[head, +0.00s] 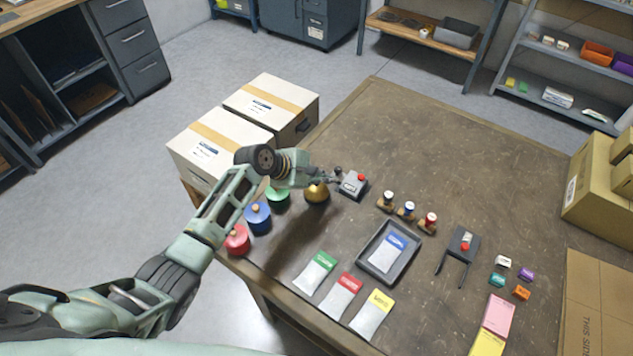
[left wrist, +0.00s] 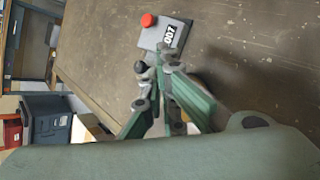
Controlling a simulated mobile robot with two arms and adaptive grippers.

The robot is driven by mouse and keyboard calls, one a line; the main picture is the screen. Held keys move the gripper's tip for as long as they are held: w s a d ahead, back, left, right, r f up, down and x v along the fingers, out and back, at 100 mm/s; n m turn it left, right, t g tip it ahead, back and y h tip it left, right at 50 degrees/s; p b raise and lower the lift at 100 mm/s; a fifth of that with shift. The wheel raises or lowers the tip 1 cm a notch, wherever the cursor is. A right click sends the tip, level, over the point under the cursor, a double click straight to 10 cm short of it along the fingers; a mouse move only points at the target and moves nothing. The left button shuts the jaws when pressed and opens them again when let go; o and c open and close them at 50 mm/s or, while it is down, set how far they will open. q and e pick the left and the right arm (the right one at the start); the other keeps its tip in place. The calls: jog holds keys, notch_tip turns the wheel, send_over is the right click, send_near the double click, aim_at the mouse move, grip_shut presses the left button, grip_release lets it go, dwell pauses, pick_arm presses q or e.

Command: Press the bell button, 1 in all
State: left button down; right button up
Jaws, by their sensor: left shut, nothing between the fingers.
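A brass dome (head: 317,194), which looks like a bell, stands on the table below my left forearm's end; my gripper partly covers its top. A small grey box with a red button (head: 354,185) stands just right of it. My right gripper is not in view.
Red, blue and green round containers (head: 258,217) stand along the left table edge beside two cartons (head: 270,103). The far table area is clear.

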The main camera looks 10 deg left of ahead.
pick_arm(q)
jog(key=shift+f, duration=0.3)
dwell(0.4)
jog(key=shift+r, duration=0.1)
jog(key=shift+r+p, duration=0.8)
jog(key=shift+p, duration=0.3)
notch_tip(320, 180, up, 5)
jog(key=p, duration=0.5)
jog(key=shift+p, duration=0.3)
